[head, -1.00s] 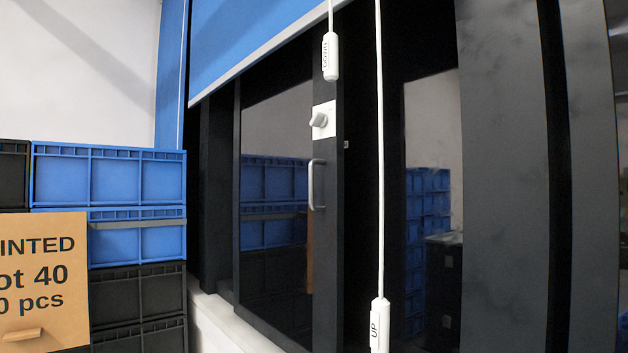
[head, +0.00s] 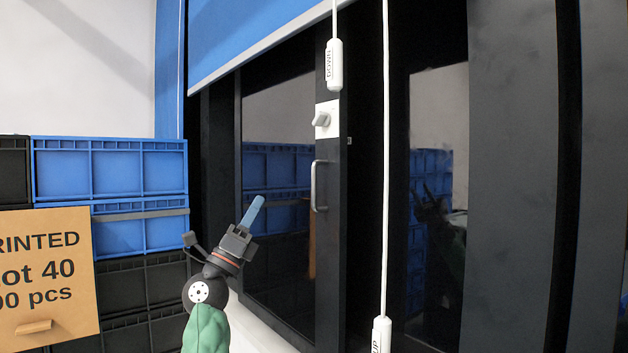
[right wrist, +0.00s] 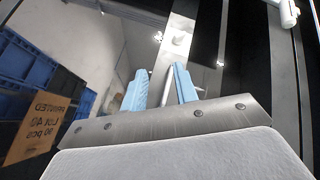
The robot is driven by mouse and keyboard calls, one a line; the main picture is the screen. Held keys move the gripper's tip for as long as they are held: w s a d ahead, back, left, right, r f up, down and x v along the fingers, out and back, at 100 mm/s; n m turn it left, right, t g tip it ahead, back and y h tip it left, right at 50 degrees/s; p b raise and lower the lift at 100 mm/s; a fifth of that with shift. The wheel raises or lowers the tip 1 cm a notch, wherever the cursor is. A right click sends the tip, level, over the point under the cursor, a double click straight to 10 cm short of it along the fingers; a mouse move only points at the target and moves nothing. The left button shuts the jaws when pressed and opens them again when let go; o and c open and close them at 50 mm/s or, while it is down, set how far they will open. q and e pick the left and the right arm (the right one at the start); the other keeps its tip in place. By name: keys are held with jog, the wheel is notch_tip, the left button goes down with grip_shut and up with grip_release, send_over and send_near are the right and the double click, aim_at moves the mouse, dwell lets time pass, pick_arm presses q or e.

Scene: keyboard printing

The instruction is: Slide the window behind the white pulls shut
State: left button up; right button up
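The window is a dark-framed glass sash (head: 278,115) behind two white pulls. Its right stile carries a grey upright bar handle (head: 314,186) and a white plate with a turn knob (head: 322,120). The DOWN pull (head: 334,65) hangs in front of the stile's top; the UP pull (head: 381,336) hangs lower right. My right gripper (head: 256,208) is in front of the sash's lower left, left of the handle in the head view. In the right wrist view its blue fingers (right wrist: 160,88) stand apart, with the knob (right wrist: 180,40) beyond them. My left gripper is out of view.
A blue blind (head: 245,35) covers the window's top. Blue and black crates (head: 110,172) are stacked at left, with a tan labelled card (head: 45,275) in front. A broad dark post (head: 510,180) stands at right. Dark space shows right of the sash stile.

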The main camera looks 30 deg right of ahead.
aim_at(314, 203)
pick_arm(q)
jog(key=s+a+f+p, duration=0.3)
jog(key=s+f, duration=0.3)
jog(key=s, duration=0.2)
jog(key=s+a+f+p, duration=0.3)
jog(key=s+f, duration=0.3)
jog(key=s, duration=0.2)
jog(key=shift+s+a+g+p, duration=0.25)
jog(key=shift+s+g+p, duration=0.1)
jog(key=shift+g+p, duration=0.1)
pick_arm(e)
jog(key=shift+s+d+r+m+g+y, duration=0.3)
jog(key=shift+d+r+m+g+y, duration=0.45)
jog(key=shift+d+m+g+y, duration=1.3)
jog(key=shift+s+d+r+m+g+y, duration=0.3)
jog(key=shift+d+r+m+g+y, duration=0.65)
jog(key=shift+d+m, duration=1.3)
jog(key=shift+s+d+r+m+g+y, duration=0.3)
jog(key=shift+d+r+m+g+y, duration=0.25)
jog(key=shift+d+m+g+y, duration=1.7)
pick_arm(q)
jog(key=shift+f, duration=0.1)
pick_arm(e)
jog(key=shift+d+n+t+h, duration=0.35)
jog(key=shift+d+n+t, duration=0.15)
jog(key=shift+n+t, duration=0.3)
grip_shut()
